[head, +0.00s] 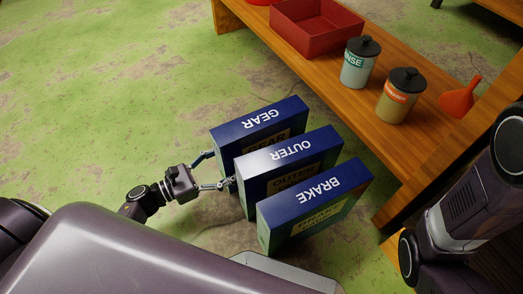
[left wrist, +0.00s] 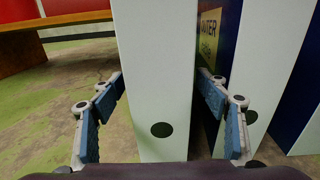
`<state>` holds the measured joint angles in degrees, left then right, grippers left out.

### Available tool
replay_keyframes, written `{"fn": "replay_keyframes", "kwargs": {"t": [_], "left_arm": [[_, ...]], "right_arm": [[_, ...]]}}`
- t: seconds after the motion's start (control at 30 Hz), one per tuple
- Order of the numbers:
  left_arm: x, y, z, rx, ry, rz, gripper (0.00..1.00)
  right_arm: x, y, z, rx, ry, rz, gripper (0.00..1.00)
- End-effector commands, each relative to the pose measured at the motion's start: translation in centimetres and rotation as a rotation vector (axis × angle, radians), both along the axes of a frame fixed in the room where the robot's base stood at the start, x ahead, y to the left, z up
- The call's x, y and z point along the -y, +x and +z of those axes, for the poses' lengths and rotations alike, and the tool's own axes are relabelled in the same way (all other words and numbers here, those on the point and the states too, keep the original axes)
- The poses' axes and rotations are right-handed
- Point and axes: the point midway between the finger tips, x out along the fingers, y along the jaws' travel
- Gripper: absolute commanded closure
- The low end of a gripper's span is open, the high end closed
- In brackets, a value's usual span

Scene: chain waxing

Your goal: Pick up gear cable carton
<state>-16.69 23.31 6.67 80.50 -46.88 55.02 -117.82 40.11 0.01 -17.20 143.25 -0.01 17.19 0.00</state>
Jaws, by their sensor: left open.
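The gear cable carton (head: 258,122), with a dark blue top edge marked GEAR, stands upright on the floor at the far end of a row of three cartons. My left gripper (head: 221,168) is open at the carton's left end. In the left wrist view, the carton's pale narrow end (left wrist: 155,80) with a dark round hole stands between the fingers of my left gripper (left wrist: 162,78). One finger is on each side. The right finger reaches into the gap beside the OUTER carton (left wrist: 222,35). Whether the fingers touch the carton is unclear. My right gripper is out of view.
The OUTER carton (head: 290,152) and the BRAKE carton (head: 318,196) stand close beside the gear carton. A wooden bench (head: 330,110) behind them holds a red tray (head: 315,40), two lidded tins (head: 358,65) and an orange funnel (head: 458,100). Green floor at left is clear.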

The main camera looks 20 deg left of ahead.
Motion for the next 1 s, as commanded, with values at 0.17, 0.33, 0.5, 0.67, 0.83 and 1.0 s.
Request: {"fn": "replay_keyframes", "kwargs": {"t": [0.17,0.33,0.5,0.67,0.83,1.0], "left_arm": [[1.08,1.23,0.05,0.002,-0.002,-0.001,0.32],[1.13,1.28,0.15,0.0,-0.001,0.0,0.32],[1.12,1.27,0.14,0.001,-0.002,0.0,0.45],[1.11,1.25,0.13,0.0,-0.001,0.0,0.63],[1.12,1.24,0.12,0.0,-0.001,-0.001,0.81],[1.13,1.22,0.1,0.0,-0.001,-0.001,1.0]], "right_arm": [[-0.01,-0.02,-0.79,0.0,0.0,0.0,0.6],[-0.01,-0.03,-0.69,0.001,-0.001,0.0,0.6],[-0.01,-0.04,-0.69,0.001,-0.001,0.0,0.6],[-0.01,-0.04,-0.69,0.001,-0.001,0.0,0.6],[-0.01,-0.05,-0.69,0.001,-0.001,0.0,0.6],[-0.01,-0.04,-0.69,0.001,-0.001,0.0,0.6]]}}
